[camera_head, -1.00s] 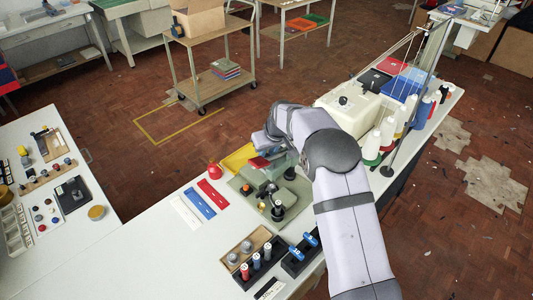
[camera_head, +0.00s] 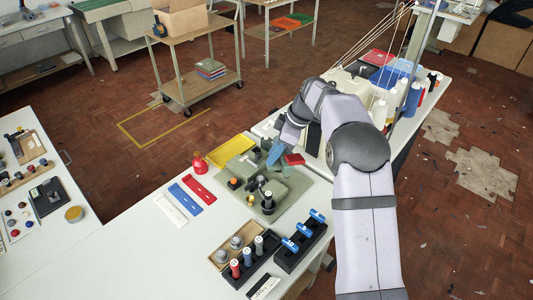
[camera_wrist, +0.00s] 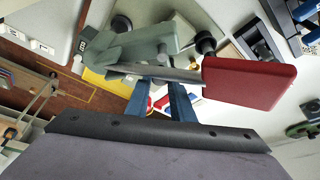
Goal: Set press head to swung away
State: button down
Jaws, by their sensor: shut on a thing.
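The grey-green press (camera_head: 243,166) stands on a grey-green base plate (camera_head: 295,197) on the white bench. In the wrist view its grey-green head (camera_wrist: 150,43) lies across the upper middle, with a metal bar (camera_wrist: 190,75) running to a flat red block (camera_wrist: 248,84). My gripper (camera_wrist: 160,84) has its two blue fingers at this bar, shut on it left of the red block. In the head view my gripper (camera_head: 276,150) is at the press's far right side, beside the red block (camera_head: 293,159). The fingertips' exact contact is partly hidden.
Red, blue and white strips lie in front-left.

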aim_at(283, 162)
jog(key=d+n, duration=0.1)
jog(key=d+n+g+p, duration=0.1)
jog(key=shift+s+d+r+n, duration=0.15)
jog(key=shift+n, duration=0.15)
jog(key=shift+d+n+g+p, duration=0.5)
jog(key=shift+d+n+p, duration=0.45)
jog(key=shift+n, duration=0.25)
jog(key=c, duration=1.6)
grip_release()
jog(key=shift+o, duration=0.2)
jog(key=v, duration=0.7)
